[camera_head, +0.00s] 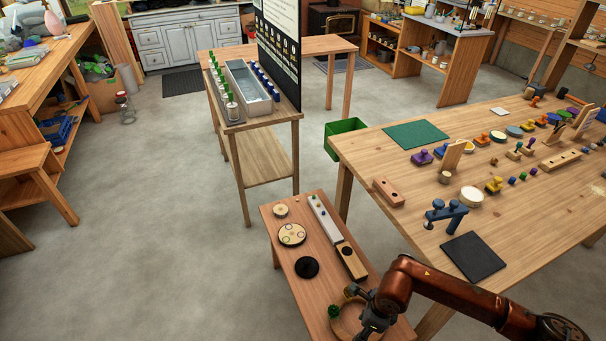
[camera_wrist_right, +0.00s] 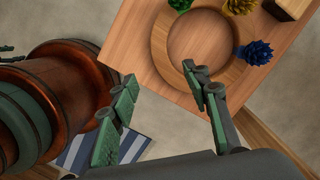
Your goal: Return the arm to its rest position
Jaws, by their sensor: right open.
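My right arm comes in from the lower right in the head view. Its right gripper (camera_head: 364,306) is over the front end of a small low table, above a round wooden ring-shaped tray (camera_head: 337,328). In the right wrist view the gripper (camera_wrist_right: 160,78) is open, with nothing between its fingers. One finger overlaps the rim of the tray (camera_wrist_right: 160,45) in that view; I cannot tell whether they touch. A green spiky object (camera_head: 334,311) is at the tray's edge. A blue spiky object (camera_wrist_right: 255,52) is also at the rim in the wrist view. My left gripper is not in view.
The small table (camera_head: 315,300) also holds a black disc (camera_head: 307,267), a round wooden disc (camera_head: 291,234) and a long narrow box. The large workbench (camera_head: 395,163), with a dark mat (camera_head: 473,258) and a blue stand (camera_head: 446,213), stands close beside my arm. Open floor lies left.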

